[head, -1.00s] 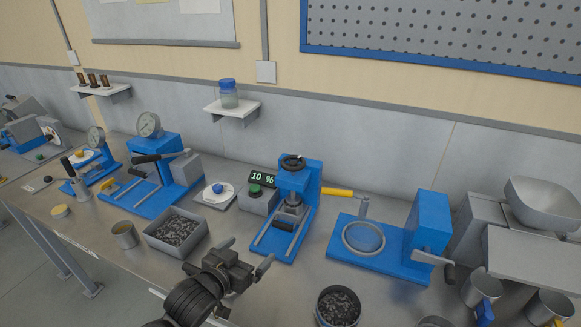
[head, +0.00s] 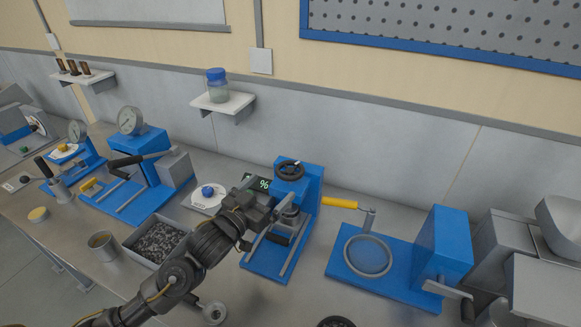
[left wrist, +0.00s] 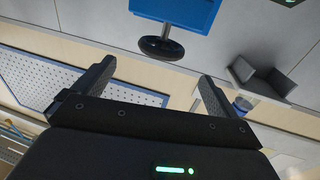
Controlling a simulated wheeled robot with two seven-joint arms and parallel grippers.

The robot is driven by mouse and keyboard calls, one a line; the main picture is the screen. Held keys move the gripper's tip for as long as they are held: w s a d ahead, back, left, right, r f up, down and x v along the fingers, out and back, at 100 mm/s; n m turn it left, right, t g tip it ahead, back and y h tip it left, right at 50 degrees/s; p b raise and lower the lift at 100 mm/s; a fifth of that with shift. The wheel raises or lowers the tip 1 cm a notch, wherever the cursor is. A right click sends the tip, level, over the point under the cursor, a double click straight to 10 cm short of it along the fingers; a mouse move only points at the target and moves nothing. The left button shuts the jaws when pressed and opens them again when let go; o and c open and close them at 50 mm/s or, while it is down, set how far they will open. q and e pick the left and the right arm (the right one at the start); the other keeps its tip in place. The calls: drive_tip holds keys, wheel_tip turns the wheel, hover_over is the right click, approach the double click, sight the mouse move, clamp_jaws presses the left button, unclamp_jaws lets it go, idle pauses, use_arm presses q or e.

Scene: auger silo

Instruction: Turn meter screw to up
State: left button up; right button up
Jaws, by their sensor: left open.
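The meter screw is a blue stand (head: 312,190) with a black handwheel (head: 290,170) on top; a small light mark shows on the wheel. A dark display (head: 260,184) with green characters is beside it, partly hidden by my left gripper (head: 268,192). That gripper is in front of the stand, a little below and left of the wheel. In the left wrist view, which looks upside down, the handwheel (left wrist: 160,47) hangs on a grey stem from the blue head (left wrist: 178,10). It lies ahead of my open, empty fingers (left wrist: 155,75), apparently apart from them. My right gripper is out of view.
A blue stand with a round ring and yellow handle (head: 340,203) is to the right. A tray of dark pellets (head: 158,240) and a dial with blue knob (head: 208,194) are left. A shelf with a blue-lidded jar (head: 217,86) is on the wall behind.

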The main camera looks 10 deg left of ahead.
sight(288, 169)
use_arm(q)
drive_tip(key=p+x, duration=0.2)
drive_tip(key=x, duration=0.6)
drive_tip(key=shift+w+p, duration=0.4)
drive_tip(key=shift+w+d, duration=0.2)
drive_tip(key=shift+w, duration=0.3)
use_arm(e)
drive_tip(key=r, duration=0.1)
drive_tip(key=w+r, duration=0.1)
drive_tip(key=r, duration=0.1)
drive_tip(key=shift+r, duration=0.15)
use_arm(q)
drive_tip(key=c, duration=1)
